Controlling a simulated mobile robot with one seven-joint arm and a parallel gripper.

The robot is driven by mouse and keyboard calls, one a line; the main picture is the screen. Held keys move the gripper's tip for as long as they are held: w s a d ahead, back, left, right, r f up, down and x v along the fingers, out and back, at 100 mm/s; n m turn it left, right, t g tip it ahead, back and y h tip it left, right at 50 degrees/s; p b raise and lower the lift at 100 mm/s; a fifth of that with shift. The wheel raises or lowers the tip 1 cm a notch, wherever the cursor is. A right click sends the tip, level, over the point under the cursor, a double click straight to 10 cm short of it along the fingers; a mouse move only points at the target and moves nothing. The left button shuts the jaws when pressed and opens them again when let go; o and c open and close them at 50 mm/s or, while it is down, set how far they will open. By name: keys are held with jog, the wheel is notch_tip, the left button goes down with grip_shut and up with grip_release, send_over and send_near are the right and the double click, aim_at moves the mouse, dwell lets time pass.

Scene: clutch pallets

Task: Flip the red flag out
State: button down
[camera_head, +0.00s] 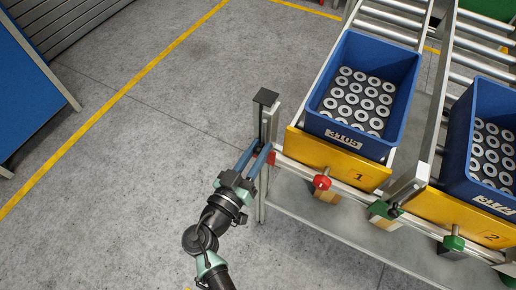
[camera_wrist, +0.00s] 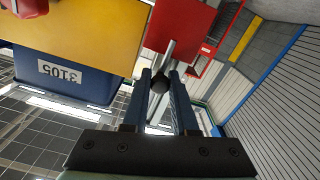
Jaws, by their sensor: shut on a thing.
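The red flag (camera_wrist: 180,22) is a flat red plate on a grey rod with a dark knob (camera_wrist: 159,84), at the top middle of the wrist view. In the head view only a small piece of the red flag (camera_head: 271,158) shows, beside the corner post of the rack. My gripper (camera_head: 259,151) is at that post, its two blue fingers pointing up and right. In the wrist view my gripper (camera_wrist: 160,76) has its fingers on either side of the dark knob and is shut on it. The full face of the flag is hidden in the head view.
A blue bin marked 3105 (camera_head: 312,119) stands on the roller rack behind yellow plate 1 (camera_head: 325,155). A second blue bin (camera_head: 460,150) stands right, behind yellow plate 2. A red knob (camera_head: 321,182) and green knobs (camera_head: 453,242) line the front rail.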

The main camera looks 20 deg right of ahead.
jog(key=shift+a+r, duration=0.1)
jog(key=shift+r, duration=0.05)
jog(key=s+a+r+g+y+p, duration=0.1)
jog(key=p, duration=0.3)
jog(key=shift+r+y+p, duration=0.2)
jog(key=shift+y+p, duration=0.2)
notch_tip(320, 180, up, 9)
jog(key=s+a+g+y+p, duration=0.2)
jog(key=g+y+p, duration=0.7)
jog(key=p, duration=1.6)
jog(key=shift+a+r+y, duration=0.2)
jog(key=shift+a+y, duration=0.2)
jog(key=shift+y, duration=0.7)
jog(key=shift+w+d+r, duration=0.1)
jog(key=shift+w+r, duration=0.05)
jog(key=c, duration=1)
grip_release()
jog(key=o, duration=0.3)
